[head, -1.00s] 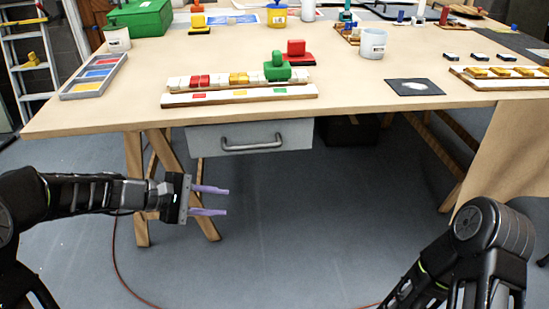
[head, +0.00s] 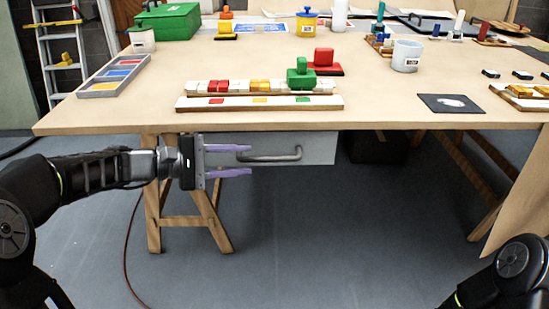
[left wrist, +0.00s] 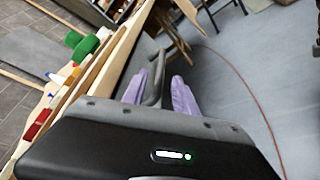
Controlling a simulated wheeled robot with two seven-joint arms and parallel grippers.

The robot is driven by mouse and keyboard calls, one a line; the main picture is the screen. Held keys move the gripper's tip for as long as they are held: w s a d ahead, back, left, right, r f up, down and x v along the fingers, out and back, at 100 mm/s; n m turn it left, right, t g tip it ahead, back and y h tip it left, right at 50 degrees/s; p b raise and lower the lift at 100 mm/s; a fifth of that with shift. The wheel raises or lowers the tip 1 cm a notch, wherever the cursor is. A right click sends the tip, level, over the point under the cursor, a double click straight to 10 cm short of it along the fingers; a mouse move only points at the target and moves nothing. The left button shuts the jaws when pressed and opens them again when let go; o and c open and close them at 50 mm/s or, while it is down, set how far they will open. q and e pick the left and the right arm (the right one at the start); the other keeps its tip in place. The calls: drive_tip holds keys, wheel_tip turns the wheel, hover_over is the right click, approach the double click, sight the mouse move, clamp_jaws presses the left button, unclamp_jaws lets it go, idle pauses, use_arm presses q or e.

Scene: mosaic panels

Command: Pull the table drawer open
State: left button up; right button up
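The grey drawer (head: 320,149) hangs under the table's front edge and looks closed. Its dark bar handle (head: 272,158) runs sideways across the front. My left gripper (head: 250,160) comes in from the left with its two lavender fingers apart, one above and one below the handle's left end. In the left wrist view the handle (left wrist: 156,76) shows between the spread fingertips of the left gripper (left wrist: 159,84). Whether a finger touches it I cannot tell. The right gripper is out of view; only part of my right arm shows.
The wooden table (head: 130,114) stands on trestle legs (head: 153,215). A white strip (head: 260,102) with coloured marks lies near its front edge, with a green block (head: 300,78) behind. A red cable (head: 127,245) crosses the floor. Floor below the drawer is clear.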

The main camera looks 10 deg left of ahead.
sight(263, 159)
use_arm(q)
drive_tip(key=shift+b+x, duration=0.65)
drive_tip(key=shift+x, duration=3.3)
drive_tip(key=shift+f, duration=0.1)
clamp_jaws()
